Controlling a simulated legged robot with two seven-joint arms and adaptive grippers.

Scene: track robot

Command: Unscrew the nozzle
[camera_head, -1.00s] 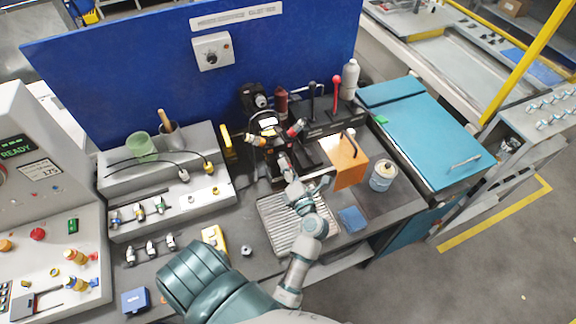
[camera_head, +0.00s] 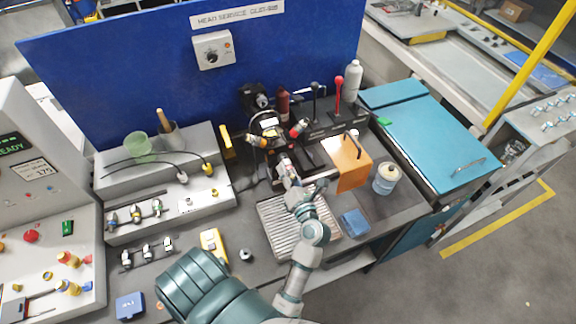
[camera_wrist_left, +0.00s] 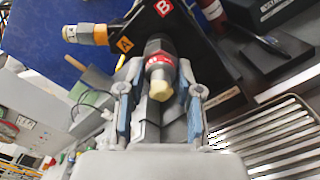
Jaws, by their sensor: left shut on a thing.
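The dark spray head (camera_head: 268,124) stands on the bench in front of the blue panel. In the left wrist view its block carries an orange A label (camera_wrist_left: 125,44) and a red B label (camera_wrist_left: 163,7). The nozzle (camera_wrist_left: 160,88), with a grey body, red band and pale yellow tip, points toward the wrist camera. My left gripper (camera_wrist_left: 159,97) has one finger on each side of it and is shut on it. In the head view the left gripper (camera_head: 287,178) is small, and its contact with the nozzle is hard to make out. My right gripper is not in view.
A ribbed metal tray (camera_head: 275,222) lies under my left forearm. A grey fixture shelf (camera_head: 160,205) and a yellow meter (camera_head: 213,243) are to the left.

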